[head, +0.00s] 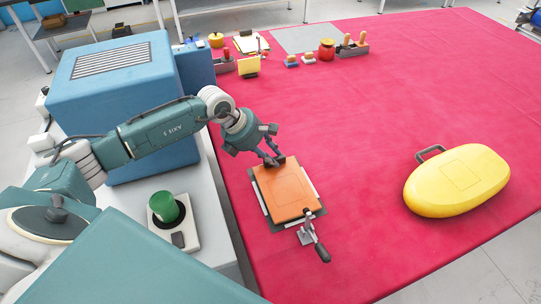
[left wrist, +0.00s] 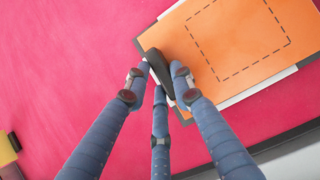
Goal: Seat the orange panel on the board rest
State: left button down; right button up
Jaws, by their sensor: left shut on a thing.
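The orange panel (head: 286,190), marked with a dashed outline, is over the board rest (head: 320,212), a dark base with white strips showing at both sides. I cannot tell whether the panel touches the rest all over. My left gripper (head: 272,160) is at the panel's far edge, shut on its black tab. In the left wrist view the fingers (left wrist: 160,82) close around the black tab (left wrist: 158,66) beside the orange panel (left wrist: 236,42). A lever clamp (head: 312,240) with a dark handle stands at the rest's near edge. My right gripper is out of view.
A yellow inflatable board (head: 458,181) with a grey handle lies on the red mat (head: 370,130) to the right. A blue vented box (head: 125,110) and a green button (head: 166,208) are at the left. Small blocks, tools and a red pot (head: 327,50) stand at the back.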

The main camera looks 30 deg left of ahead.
pick_arm(q)
jog(key=shift+f, duration=0.1)
dwell(0.9)
jog(key=shift+f+b, duration=0.45)
jog(key=shift+b, duration=0.5)
dwell(0.9)
jog(key=c, duration=0.9)
grip_release()
jog(key=shift+r+p, duration=1.6)
jog(key=shift+r, duration=1.45)
jog(key=shift+f, duration=0.15)
